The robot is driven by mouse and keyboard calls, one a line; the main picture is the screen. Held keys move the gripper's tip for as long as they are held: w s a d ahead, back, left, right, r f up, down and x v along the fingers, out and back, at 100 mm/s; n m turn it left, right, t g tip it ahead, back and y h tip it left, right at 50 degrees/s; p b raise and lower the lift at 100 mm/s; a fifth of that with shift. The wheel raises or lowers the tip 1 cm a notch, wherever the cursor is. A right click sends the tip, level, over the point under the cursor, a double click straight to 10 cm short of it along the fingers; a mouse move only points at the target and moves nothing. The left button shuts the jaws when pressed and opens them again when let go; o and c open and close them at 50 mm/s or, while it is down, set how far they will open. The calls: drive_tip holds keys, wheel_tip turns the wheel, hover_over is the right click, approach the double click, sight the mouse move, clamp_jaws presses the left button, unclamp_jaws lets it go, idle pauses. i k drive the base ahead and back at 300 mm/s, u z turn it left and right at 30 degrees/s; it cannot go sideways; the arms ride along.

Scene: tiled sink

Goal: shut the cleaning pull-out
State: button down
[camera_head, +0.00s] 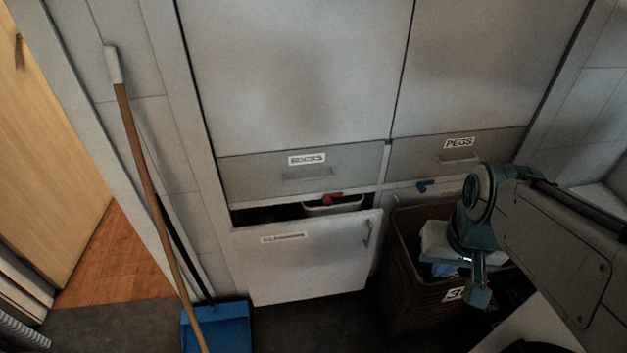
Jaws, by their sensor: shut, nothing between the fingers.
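The cleaning pull-out (305,262) is a white front with a label reading CLEANING and a handle (367,233) at its upper right. It stands pulled out below the drawer marked SOCKS, leaving a dark gap along its top. Inside the gap I see a pale container (335,208) with a red item on it. My gripper (478,297) is at the right, in front of the basket, pointing down. It is shut and empty, apart from the pull-out and to the right of its handle.
A dark woven basket (408,302) with cloths stands right of the pull-out, under my gripper. A broom (150,185) and a blue dustpan (228,329) lean at the left. Shut drawers marked SOCKS (285,175) and PEGS (450,163) are above. Dark floor lies in front.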

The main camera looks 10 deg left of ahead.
sight(293, 257)
drive_tip(key=z, duration=0.1)
drive_tip(key=k, duration=0.9)
drive_tip(key=u, duration=0.8)
drive_tip(key=i, duration=0.95)
drive_tip(key=z, duration=0.05)
